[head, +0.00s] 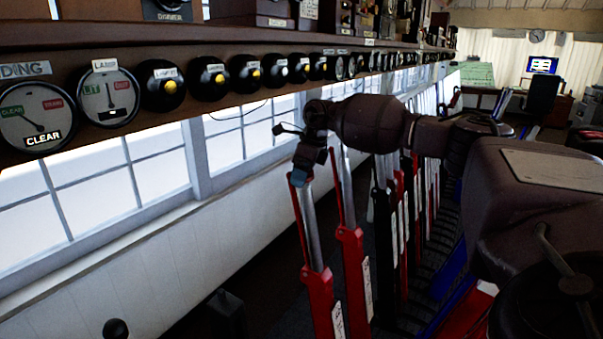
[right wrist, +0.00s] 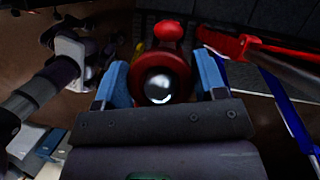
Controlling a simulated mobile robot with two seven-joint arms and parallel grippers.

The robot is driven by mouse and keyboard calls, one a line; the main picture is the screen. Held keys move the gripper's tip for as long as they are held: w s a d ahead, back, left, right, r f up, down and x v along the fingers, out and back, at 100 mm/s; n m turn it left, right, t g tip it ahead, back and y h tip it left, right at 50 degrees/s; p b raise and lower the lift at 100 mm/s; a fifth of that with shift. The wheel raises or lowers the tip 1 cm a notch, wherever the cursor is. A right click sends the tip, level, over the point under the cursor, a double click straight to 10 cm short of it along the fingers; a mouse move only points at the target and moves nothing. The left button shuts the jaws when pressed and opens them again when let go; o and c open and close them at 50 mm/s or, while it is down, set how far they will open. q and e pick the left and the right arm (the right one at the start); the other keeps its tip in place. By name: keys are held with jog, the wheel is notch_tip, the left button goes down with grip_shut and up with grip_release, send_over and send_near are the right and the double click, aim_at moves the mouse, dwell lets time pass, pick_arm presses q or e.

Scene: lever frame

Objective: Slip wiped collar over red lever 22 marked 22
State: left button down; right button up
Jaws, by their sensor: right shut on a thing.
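My right gripper (head: 300,180) is above the nearest red lever (head: 320,290), at the top of its polished handle (head: 308,225). In the right wrist view, the blue fingertips (right wrist: 162,82) are shut on a red ring-shaped collar (right wrist: 178,62). A shiny round handle end (right wrist: 159,88) shows inside the ring, so they look lined up. How far the collar sits down the handle is hidden. The lever's plate (head: 338,320) is too small to read. My left gripper is not in view.
A second red lever (head: 352,260) stands close to the right, with a row of black, red and blue levers beyond. The instrument shelf (head: 190,105) with dials runs above, on the left. Windows line the wall behind.

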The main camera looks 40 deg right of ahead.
jog(key=shift+f, duration=0.1)
jog(key=o, duration=0.9)
jog(key=shift+o, duration=0.6)
jog(key=shift+s+d+r+p, duration=0.15)
jog(key=shift+r+p, duration=0.25)
jog(key=shift+r, duration=0.2)
jog(key=shift+p+v, duration=0.95)
jog(key=shift+v, duration=2.9)
jog(key=shift+r, duration=0.1)
